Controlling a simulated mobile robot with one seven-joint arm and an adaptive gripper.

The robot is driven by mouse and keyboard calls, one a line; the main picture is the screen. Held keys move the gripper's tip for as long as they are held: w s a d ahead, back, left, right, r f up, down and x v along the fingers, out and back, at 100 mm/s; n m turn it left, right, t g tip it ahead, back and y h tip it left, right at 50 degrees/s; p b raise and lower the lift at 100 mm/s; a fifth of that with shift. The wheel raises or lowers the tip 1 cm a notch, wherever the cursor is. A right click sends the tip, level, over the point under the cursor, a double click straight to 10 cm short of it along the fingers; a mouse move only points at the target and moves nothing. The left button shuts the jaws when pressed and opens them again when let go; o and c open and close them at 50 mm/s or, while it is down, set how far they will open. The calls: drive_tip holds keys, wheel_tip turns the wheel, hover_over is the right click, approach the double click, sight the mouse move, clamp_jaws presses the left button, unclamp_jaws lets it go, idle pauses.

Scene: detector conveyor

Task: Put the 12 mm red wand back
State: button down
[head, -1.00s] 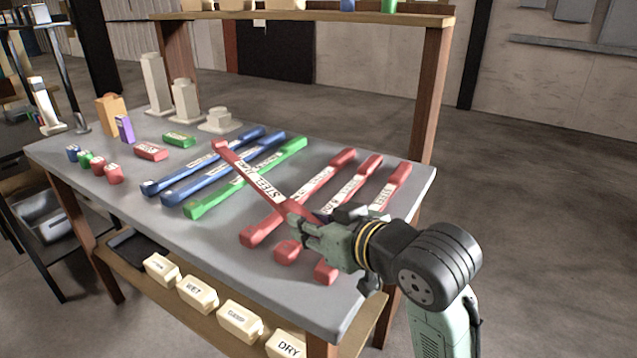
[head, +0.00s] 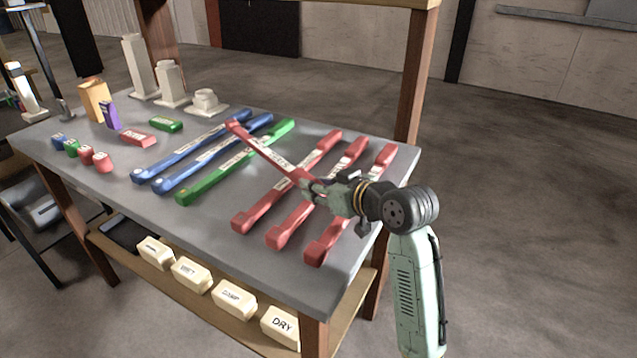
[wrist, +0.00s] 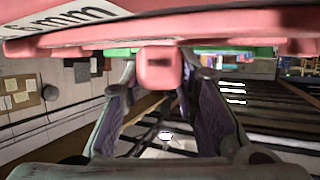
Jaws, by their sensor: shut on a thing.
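My gripper (head: 308,187) is shut on a red wand (head: 266,150), near its front right end. The wand slants up to the left, its far end showing over the blue and green wands; its white label is too small to read surely. In the wrist view, a red block end (wrist: 158,68) shows between my gripper's fingers (wrist: 158,88). A red bar with a white label ending "6mm" (wrist: 60,22) crosses the top of that view. Three other red wands lie side by side on the table, left (head: 262,205), middle (head: 300,213) and right (head: 352,208).
The grey table (head: 180,222) also holds a green wand (head: 210,182), two blue wands (head: 190,145), small coloured blocks (head: 101,161) and pale stands (head: 170,85). A wooden post (head: 412,85) rises at the back right. Labelled cream boxes (head: 233,299) sit on the shelf below.

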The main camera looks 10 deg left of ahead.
drive_tip(key=shift+f+b, duration=0.3)
drive_tip(key=c, duration=1.2)
unclamp_jaws()
drive_tip(key=shift+c, duration=0.2)
drive_tip(key=shift+r+p, duration=0.3)
drive_tip(key=shift+r, duration=0.05)
drive_tip(key=b+v, duration=0.2)
drive_tip(key=v, duration=1)
drive_tip(key=shift+f, duration=0.1)
